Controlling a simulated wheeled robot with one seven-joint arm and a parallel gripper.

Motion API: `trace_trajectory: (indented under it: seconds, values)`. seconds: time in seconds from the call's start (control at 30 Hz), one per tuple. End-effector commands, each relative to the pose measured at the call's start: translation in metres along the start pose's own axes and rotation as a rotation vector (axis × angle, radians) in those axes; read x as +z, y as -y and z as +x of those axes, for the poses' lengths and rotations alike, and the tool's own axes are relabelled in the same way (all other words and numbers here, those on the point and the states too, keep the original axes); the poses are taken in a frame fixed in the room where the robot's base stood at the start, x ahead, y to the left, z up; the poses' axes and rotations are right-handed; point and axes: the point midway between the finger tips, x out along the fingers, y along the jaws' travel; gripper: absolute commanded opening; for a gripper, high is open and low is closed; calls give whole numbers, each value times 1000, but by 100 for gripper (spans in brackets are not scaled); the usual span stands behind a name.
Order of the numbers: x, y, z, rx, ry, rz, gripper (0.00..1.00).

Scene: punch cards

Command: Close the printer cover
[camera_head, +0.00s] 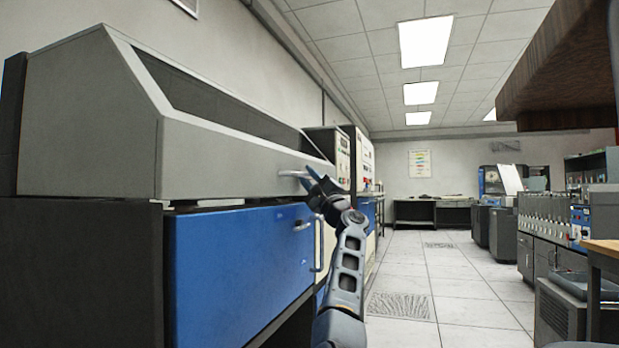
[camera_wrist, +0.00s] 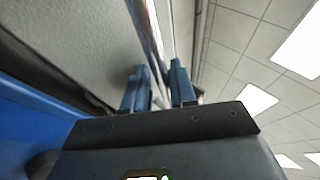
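The printer cover (camera_head: 215,157) is a long grey hood with a sloped dark window, on top of a blue-fronted cabinet (camera_head: 235,265). It sits low, with a narrow dark gap and small supports under its front edge. A light handle (camera_head: 290,174) sticks out near the right end of its front. My gripper (camera_head: 318,183) is at this handle. In the wrist view, the two blue fingers of my gripper (camera_wrist: 159,88) stand a little apart, with a shiny bar (camera_wrist: 150,35) running between them. Whether they press on it is unclear. The grey cover (camera_wrist: 70,40) fills the upper left there.
Pale metal handles (camera_head: 318,243) stick out from the cabinet front just below my gripper. Taller machine cabinets (camera_head: 355,160) stand beyond the printer. A wide tiled aisle (camera_head: 440,290) is free to the right, with machines and a brown-edged overhang (camera_head: 560,75) on its far side.

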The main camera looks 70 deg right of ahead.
Motion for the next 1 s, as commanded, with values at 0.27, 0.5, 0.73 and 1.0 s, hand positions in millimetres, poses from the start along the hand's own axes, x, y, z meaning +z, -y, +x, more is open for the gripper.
trace_trajectory:
  seconds: [0.27,0.5,0.73,1.0]
  values:
    - [0,-13,-9,21,1,3,25]
    - [0,-8,-45,15,0,3,25]
    - [0,-3,-73,6,1,1,25]
    - [0,0,-79,1,1,0,25]
